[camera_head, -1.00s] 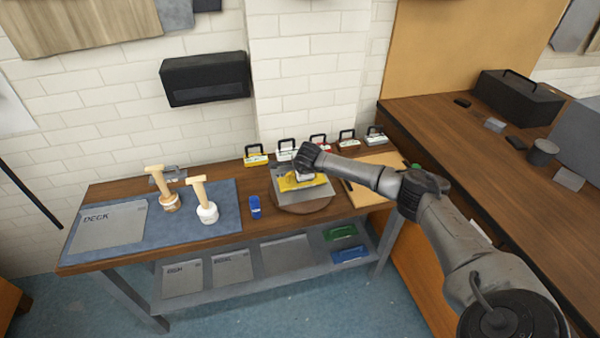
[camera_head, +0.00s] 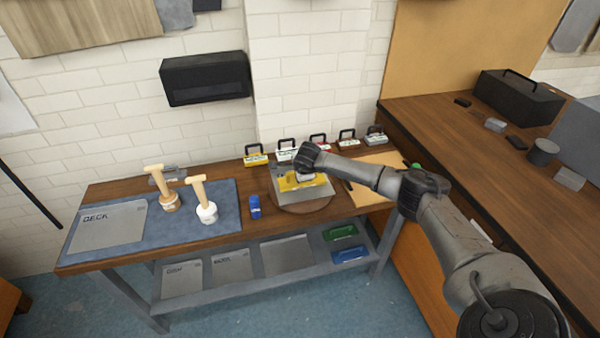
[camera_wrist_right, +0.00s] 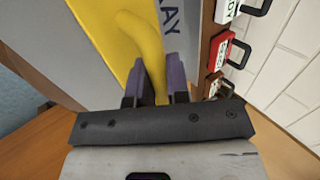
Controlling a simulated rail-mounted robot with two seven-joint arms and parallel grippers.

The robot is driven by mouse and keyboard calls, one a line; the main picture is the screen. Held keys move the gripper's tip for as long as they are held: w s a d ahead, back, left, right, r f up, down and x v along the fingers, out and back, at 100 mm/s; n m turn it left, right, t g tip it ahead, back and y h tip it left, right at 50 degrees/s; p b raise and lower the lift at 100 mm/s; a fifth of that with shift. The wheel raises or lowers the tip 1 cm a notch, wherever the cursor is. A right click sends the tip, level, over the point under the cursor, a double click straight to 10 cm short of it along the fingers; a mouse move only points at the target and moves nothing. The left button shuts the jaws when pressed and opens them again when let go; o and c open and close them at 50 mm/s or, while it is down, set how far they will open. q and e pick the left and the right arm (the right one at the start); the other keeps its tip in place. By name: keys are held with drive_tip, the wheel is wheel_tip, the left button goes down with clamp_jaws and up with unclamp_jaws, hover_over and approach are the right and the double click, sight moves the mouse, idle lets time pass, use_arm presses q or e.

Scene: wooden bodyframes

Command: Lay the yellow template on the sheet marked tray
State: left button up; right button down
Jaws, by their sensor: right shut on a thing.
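My left gripper is out of view.
Several labelled blocks with black handles (camera_head: 287,152) line the bench's back edge. A blue item (camera_head: 255,207) stands left of the round board (camera_head: 310,209). Two wooden-handled tools (camera_head: 206,210) and a sheet marked DECK (camera_head: 105,228) are on the blue mat (camera_head: 228,213).

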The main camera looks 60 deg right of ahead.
idle(0.4)
drive_tip(key=c, duration=1.5)
unclamp_jaws()
drive_tip(key=o, duration=0.4)
drive_tip(key=shift+o, duration=1.1)
drive_tip(key=shift+f, duration=0.1)
drive_tip(key=o, duration=0.4)
drive_tip(key=shift+w+d, duration=0.1)
drive_tip(key=shift+r, duration=0.2)
